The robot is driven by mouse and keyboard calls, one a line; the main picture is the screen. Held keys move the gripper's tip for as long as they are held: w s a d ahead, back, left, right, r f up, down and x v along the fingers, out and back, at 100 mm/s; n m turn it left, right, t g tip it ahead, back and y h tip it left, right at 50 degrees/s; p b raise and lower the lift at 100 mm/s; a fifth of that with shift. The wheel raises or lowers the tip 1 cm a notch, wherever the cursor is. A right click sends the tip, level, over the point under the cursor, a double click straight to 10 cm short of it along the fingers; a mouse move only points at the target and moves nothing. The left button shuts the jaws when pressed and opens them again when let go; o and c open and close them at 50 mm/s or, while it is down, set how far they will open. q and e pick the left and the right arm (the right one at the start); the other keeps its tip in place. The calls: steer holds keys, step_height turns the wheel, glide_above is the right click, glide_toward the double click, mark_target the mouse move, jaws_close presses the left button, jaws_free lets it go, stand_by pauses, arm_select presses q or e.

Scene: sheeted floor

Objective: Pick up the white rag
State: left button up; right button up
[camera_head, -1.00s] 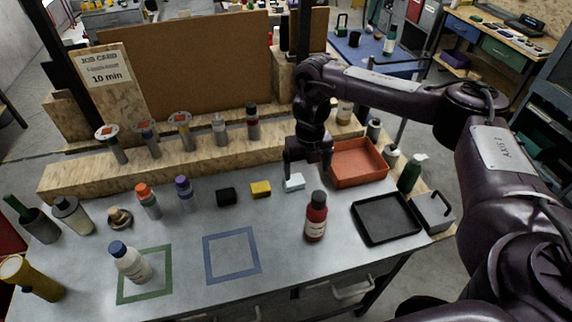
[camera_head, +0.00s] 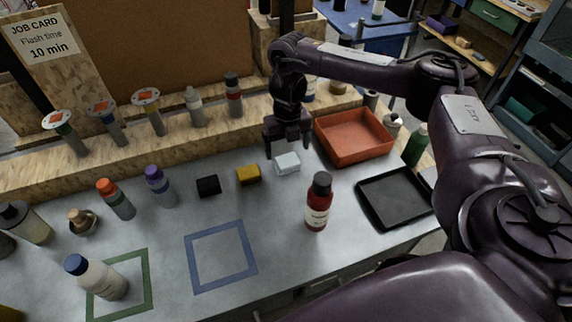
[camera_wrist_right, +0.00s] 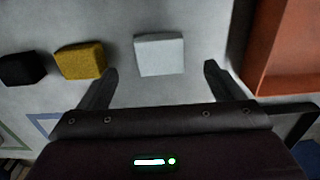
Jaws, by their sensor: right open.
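The white rag (camera_head: 287,163) is a small pale folded block lying on the grey bench top, just left of the orange tray. In the right wrist view the white rag (camera_wrist_right: 160,54) lies ahead of and between the two spread fingers. My right gripper (camera_head: 287,152) is open and empty, pointing down at the rag, just behind it in the head view. The right wrist view shows the open right gripper (camera_wrist_right: 161,76) with nothing between its tips. Whether a finger touches the rag cannot be told. My left gripper is not in view.
An orange tray (camera_head: 343,160) stands close to the right of the rag. A yellow block (camera_head: 248,175) and a black block (camera_head: 208,186) lie to its left. A dark red bottle (camera_head: 318,205) stands in front, beside a black tray (camera_head: 372,214). A wooden ledge (camera_head: 165,140) runs behind.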

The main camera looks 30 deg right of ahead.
mark_target(287, 160)
steer(key=f, duration=0.3)
steer(key=shift+s+a+f+b, duration=0.15)
steer(key=shift+s+f+b, duration=0.05)
steer(key=shift+b, duration=0.15)
steer(key=shift+w+f+p, duration=0.2)
steer(key=shift+f+p, duration=0.2)
steer(key=shift+f, duration=0.75)
steer(key=shift+r, duration=0.1)
steer(key=c, duration=1.1)
steer(key=shift+o, duration=0.2)
